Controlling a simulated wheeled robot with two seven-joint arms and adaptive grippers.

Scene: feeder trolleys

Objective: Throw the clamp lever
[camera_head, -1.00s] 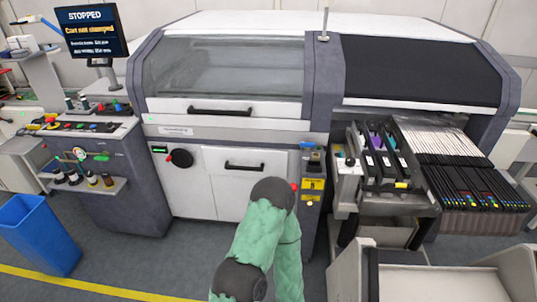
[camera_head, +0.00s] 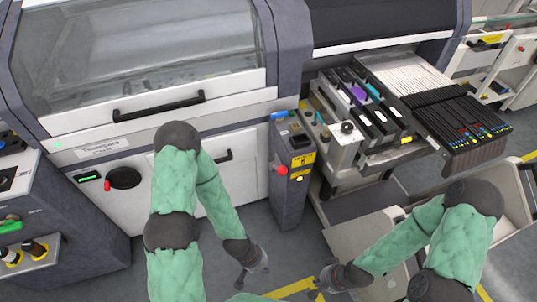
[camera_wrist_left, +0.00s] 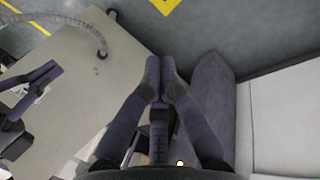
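A red ball-ended knob (camera_head: 282,170) sticks out from the side of the grey post at the machine's right front corner. It looks like the clamp lever, though the frames do not label it. My left gripper (camera_head: 253,272) hangs below and in front of that post, apart from the knob. In the left wrist view its fingertips (camera_wrist_left: 160,68) are together with nothing between them. My right gripper (camera_head: 320,285) is low in front of the trolley, to the right of the left one. It also shows in the left wrist view (camera_wrist_left: 52,72), with its fingers converging, and looks empty.
The feeder trolley (camera_head: 367,220) stands right of the post, with a feeder bank (camera_head: 450,115) above. The machine front has a black rotary switch (camera_head: 123,178) with a red handle and a door handle. Yellow floor tape (camera_head: 292,288) runs below the grippers.

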